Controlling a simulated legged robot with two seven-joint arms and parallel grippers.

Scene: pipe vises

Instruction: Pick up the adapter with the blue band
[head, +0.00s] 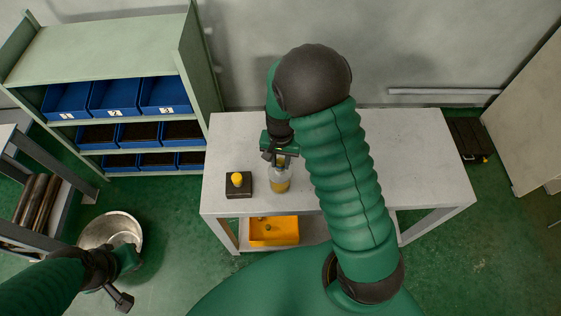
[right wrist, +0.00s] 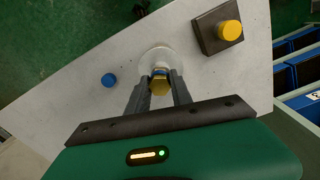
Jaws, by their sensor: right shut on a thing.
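The adapter (right wrist: 160,84) is brass with a hexagonal end and a thin blue band near its top. It sits between the fingertips of my right gripper (right wrist: 160,88) in the right wrist view, and the gripper is shut on it. In the head view my right gripper (head: 281,155) points down over the table, with the adapter largely hidden. A clear, pale round container (right wrist: 157,58) with a yellowish lower part stands right by it; I cannot tell whether the adapter touches it. It also shows in the head view (head: 280,184). My left gripper (head: 124,280) hangs at lower left, its jaws unclear.
A dark block with a yellow knob (head: 238,182) stands left of the container on the white table (head: 410,160). A blue disc (right wrist: 108,80) lies on the table. An orange bin (head: 274,231) sits on the lower shelf. A metal bucket (head: 110,231) stands on the floor.

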